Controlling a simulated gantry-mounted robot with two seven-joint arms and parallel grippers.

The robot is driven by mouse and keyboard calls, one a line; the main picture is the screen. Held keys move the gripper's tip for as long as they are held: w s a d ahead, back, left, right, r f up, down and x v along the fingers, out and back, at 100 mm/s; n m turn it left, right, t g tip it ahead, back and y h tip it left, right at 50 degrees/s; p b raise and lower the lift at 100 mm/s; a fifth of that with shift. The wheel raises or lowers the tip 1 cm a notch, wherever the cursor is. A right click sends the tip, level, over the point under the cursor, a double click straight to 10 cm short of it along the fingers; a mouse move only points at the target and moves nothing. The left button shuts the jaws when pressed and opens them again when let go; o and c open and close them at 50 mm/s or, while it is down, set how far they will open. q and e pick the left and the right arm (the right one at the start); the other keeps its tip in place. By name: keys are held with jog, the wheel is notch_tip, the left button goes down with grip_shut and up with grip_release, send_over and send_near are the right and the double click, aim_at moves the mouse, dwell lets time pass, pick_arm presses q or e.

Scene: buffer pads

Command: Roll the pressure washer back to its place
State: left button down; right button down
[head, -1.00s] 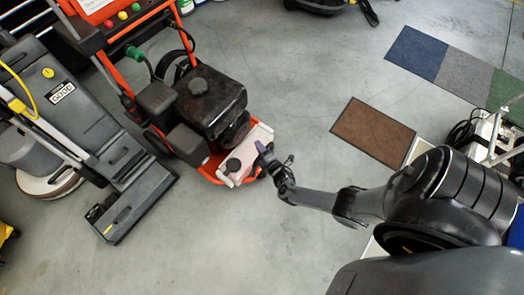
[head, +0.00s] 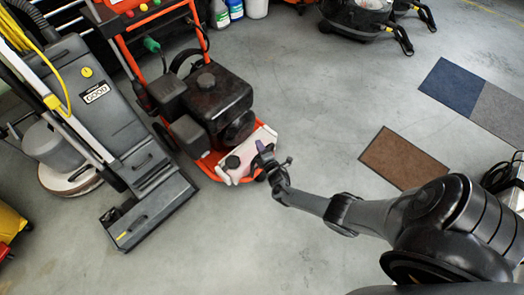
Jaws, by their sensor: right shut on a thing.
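The pressure washer (head: 219,101) stands on the floor left of centre in the head view. It has an orange frame, a dark engine and a pale pinkish tank (head: 243,160) at its front end. My right gripper (head: 264,160) is at the right end of that tank and is shut on the pressure washer. The exact spot where the fingers grip is too small to tell. The wheel on the far side is hidden by the engine and frame. My left gripper is not in view.
A grey floor scrubber (head: 110,115) stands close on the washer's left. A brown mat (head: 403,157) and a blue mat (head: 450,86) lie to the right. Bottles (head: 219,13) and dark machines (head: 358,15) stand at the back. The floor in front is clear.

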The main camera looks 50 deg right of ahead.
jog(key=shift+w+r, duration=0.35)
jog(key=shift+r, duration=0.05)
jog(key=c, duration=1.2)
grip_release()
jog(key=shift+o, duration=1.1)
jog(key=shift+a, duration=0.1)
jog(key=shift+f, duration=0.15)
jog(key=p+v, duration=0.6)
jog(key=v, duration=0.5)
jog(key=shift+f, duration=0.2)
